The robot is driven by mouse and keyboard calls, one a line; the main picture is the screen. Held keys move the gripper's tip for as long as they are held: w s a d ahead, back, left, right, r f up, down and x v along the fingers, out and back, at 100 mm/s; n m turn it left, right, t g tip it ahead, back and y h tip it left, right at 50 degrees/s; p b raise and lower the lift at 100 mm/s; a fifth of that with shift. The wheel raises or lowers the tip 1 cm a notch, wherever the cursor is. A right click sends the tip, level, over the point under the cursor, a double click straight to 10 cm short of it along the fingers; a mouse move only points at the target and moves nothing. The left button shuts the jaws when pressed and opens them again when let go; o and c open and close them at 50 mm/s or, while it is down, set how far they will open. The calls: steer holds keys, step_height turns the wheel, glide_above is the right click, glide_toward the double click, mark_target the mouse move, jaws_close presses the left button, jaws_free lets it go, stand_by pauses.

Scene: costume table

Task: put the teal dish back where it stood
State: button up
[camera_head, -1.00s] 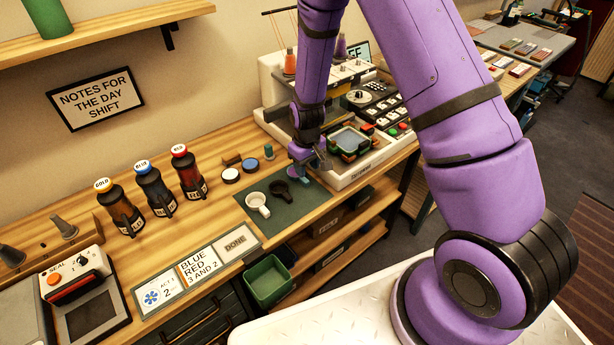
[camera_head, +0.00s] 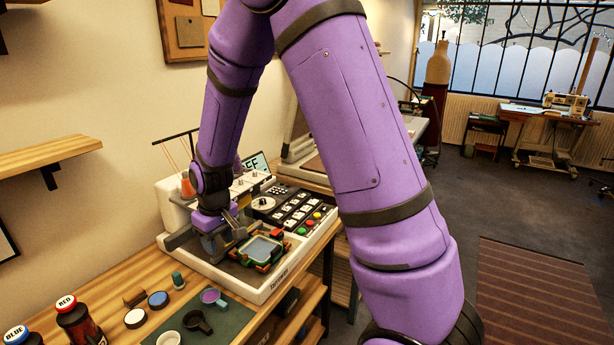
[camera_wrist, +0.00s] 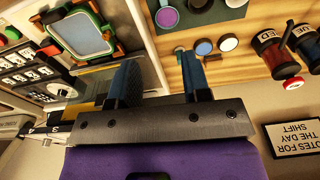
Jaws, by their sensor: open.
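The teal dish (camera_head: 211,297) stands on the dark green mat (camera_head: 232,322), beside the black cup (camera_head: 197,321) and the white cup (camera_head: 169,338). Purple fills its inside, and its teal rim shows in the wrist view (camera_wrist: 167,16) at the top. My gripper (camera_head: 228,236) is open and empty in the head view. It is above the front left part of the beige machine, apart from the dish and farther back. In the wrist view its two blue fingers (camera_wrist: 158,78) stand wide apart with nothing between them.
The machine's green-framed screen (camera_head: 262,250) is close to my gripper. A small teal peg (camera_head: 178,280), a blue disc (camera_head: 158,299) and a white disc (camera_head: 135,318) stand left of the mat. Dark bottles (camera_head: 80,322) are farther left.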

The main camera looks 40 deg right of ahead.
steer(key=s+d+r+t, duration=0.1)
steer(key=s+r, duration=0.3)
steer(key=r, duration=0.6)
steer(key=s+d+r+m+t, duration=0.1)
steer(key=s+d+r, duration=0.1)
steer(key=s+r, duration=0.5)
steer(key=s+d+r+m+t, duration=0.2)
steer(key=s+r, duration=0.6)
steer(key=s, duration=0.8)
steer(key=shift+s+r, duration=0.2)
steer(key=shift+r, duration=0.1)
